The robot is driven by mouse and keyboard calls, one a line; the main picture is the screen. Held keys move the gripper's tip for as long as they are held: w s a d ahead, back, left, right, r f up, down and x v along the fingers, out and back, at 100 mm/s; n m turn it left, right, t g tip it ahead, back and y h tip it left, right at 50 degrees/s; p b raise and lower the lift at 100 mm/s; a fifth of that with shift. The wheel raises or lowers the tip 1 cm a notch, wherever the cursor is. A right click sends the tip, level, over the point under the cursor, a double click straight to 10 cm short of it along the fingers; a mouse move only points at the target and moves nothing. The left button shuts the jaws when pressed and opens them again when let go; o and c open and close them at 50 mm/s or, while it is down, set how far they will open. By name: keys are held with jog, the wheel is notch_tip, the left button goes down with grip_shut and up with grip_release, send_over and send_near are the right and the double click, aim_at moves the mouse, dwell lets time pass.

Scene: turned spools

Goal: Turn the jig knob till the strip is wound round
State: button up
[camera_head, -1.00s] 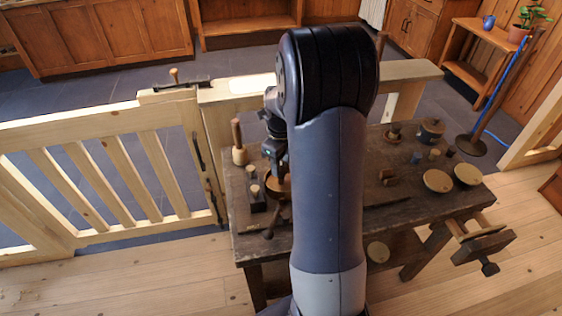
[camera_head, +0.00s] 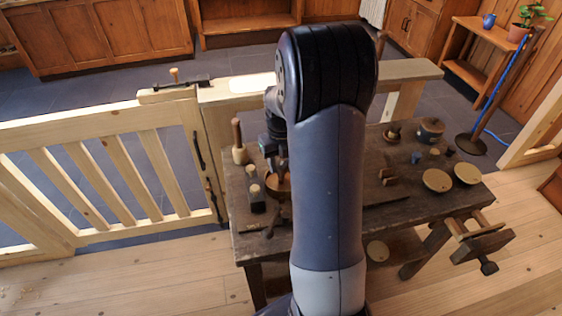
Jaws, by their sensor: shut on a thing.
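The dark workbench (camera_head: 390,216) stands in the middle, with the jig (camera_head: 257,205) at its left end. The jig shows as a dark block with pale round pegs beside a brown round part (camera_head: 277,183). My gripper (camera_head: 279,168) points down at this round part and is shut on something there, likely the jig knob. My own arm hides most of the area to its right. The strip cannot be made out, nor how far it is wound.
Two round discs (camera_head: 437,181), a lidded pot (camera_head: 431,129) and several small pieces lie on the bench's right side. A wooden gate (camera_head: 110,170) and rail border the bench.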

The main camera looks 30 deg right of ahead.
dwell(0.3)
jog(key=o, duration=1)
notch_tip(320, 180, up, 11)
jog(key=shift+f, duration=0.1)
